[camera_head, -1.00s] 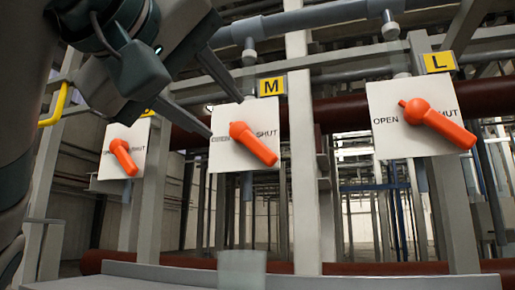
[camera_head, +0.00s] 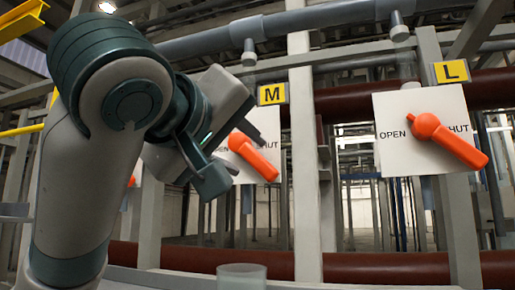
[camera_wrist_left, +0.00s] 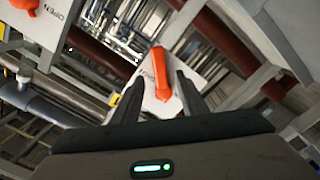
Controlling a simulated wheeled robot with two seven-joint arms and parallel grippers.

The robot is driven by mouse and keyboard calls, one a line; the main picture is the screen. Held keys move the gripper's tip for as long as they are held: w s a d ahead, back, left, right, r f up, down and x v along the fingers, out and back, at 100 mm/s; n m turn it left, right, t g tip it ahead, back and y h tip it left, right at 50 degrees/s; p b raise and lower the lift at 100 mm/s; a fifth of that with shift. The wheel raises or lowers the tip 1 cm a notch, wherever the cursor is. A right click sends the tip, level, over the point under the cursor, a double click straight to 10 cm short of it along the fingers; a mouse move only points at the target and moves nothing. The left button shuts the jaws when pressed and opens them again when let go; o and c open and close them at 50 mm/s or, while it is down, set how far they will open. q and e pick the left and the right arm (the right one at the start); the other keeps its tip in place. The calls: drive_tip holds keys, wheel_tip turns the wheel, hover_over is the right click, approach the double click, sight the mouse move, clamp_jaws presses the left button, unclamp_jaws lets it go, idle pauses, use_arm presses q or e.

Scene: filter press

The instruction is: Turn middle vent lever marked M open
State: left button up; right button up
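The middle vent lever (camera_head: 256,158) is orange, on a white panel below the yellow M sign (camera_head: 271,94). Its handle slants down to the right, toward the SHUT lettering. In the left wrist view, an orange lever (camera_wrist_left: 160,75), apparently the same one, shows between the two spread fingers (camera_wrist_left: 158,98). The gripper is open, and I see no contact with the lever. My right gripper is not in view.
To the right, another orange lever (camera_head: 450,141) on a white panel hangs below the L sign (camera_head: 451,71), also slanting down right. A third lever at the left is mostly hidden by my arm. Grey posts and dark red pipes (camera_head: 400,269) surround the panels.

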sight(254, 159)
use_arm(q)
drive_tip(key=p+x, duration=0.3)
drive_tip(key=x, duration=0.4)
drive_tip(key=shift+a+r, duration=0.1)
drive_tip(key=shift+a, duration=0.05)
drive_tip(key=shift+p+x, duration=0.35)
drive_tip(key=shift+x, duration=0.4)
clamp_jaws()
